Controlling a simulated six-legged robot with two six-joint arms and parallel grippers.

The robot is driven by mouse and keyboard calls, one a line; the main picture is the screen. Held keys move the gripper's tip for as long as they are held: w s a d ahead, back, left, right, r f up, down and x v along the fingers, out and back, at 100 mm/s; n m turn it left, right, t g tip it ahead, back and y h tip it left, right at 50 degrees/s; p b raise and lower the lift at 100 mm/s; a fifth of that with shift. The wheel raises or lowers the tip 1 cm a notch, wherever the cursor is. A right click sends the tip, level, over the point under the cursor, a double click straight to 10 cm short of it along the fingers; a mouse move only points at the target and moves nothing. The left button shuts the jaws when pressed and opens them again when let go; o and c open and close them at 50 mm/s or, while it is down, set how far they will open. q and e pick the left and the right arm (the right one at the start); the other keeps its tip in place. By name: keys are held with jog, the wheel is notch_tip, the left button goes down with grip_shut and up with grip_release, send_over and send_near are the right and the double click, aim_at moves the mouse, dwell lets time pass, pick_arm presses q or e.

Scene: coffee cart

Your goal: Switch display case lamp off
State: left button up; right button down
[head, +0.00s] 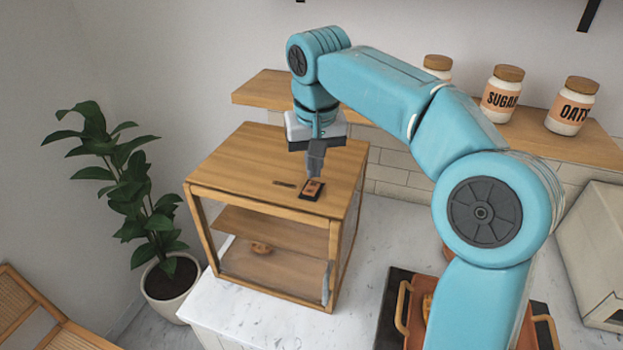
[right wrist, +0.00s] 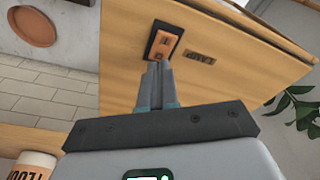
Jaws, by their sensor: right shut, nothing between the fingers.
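The wooden display case (head: 260,165) with glass sides stands on the marble counter in the head view. On its top is a small orange rocker switch (head: 313,189) in a black frame, with a dark label (head: 285,184) to its left. My right gripper (head: 314,172) points down just above the switch, fingers shut and empty. In the right wrist view the fingertips (right wrist: 157,66) are right at the near edge of the switch (right wrist: 163,44); I cannot tell whether they touch it. A lit lamp inside the case cannot be made out. My left gripper is not in view.
Jars labelled sugar (head: 502,92) and oats (head: 571,105) stand on a wall shelf (head: 265,90) behind the case. A potted plant (head: 165,275) is at the left.

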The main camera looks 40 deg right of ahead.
aim_at(313, 184)
notch_tip(313, 184, up, 3)
jog(key=shift+f+p, duration=0.15)
jog(key=shift+p, duration=0.25)
jog(key=shift+w+r, duration=0.1)
jog(key=shift+r, duration=1.15)
jog(key=shift+s+a+f, duration=0.1)
jog(key=shift+s+a, duration=0.05)
jog(key=shift+s, duration=0.1)
